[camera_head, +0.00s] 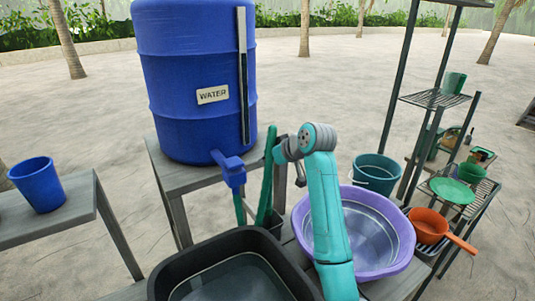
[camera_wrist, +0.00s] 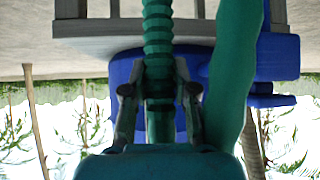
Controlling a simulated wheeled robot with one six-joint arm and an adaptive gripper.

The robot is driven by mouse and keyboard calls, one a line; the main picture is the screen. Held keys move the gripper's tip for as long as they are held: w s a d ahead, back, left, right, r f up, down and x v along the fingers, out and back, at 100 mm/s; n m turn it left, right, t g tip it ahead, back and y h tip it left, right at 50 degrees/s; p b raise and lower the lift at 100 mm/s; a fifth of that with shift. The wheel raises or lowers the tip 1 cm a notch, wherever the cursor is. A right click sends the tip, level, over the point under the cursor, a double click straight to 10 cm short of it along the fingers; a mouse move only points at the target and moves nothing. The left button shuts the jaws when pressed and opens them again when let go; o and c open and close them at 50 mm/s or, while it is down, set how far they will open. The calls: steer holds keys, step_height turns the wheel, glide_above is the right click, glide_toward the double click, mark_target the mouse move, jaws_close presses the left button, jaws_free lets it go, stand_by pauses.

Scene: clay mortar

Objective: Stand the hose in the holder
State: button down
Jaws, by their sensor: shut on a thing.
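A green ribbed hose (camera_wrist: 157,25) runs between the two fingers of my gripper (camera_wrist: 158,95) in the wrist view, and the fingers are shut on it. A smooth, thicker green length (camera_wrist: 234,70) runs beside it on the right. In the head view a long green piece (camera_head: 267,180) stands nearly upright, leaning slightly, beside my wrist; I cannot tell which of the two it is. My fingers are hidden there. A dark holder-like box (camera_head: 276,224) is at its lower end, mostly hidden. I cannot tell whether the hose is inside it.
A blue water barrel (camera_head: 180,90) with a blue tap (camera_head: 230,168) stands on a grey table (camera_head: 165,170). A black basin (camera_head: 165,262) and purple basin (camera_head: 402,240) are in front. A teal bucket (camera_head: 376,172) and a shelf rack (camera_head: 430,98) are at right. A blue cup (camera_head: 38,186) is at left.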

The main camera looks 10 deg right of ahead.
mark_target(271, 189)
steer(key=shift+f, duration=5.9)
steer(key=shift+c, duration=0.2)
jaws_free()
steer(key=r+v, duration=0.1)
steer(key=v, duration=0.9)
steer(key=shift+w+r, duration=0.15)
steer(key=shift+w, duration=0.15)
steer(key=shift+a, duration=0.15)
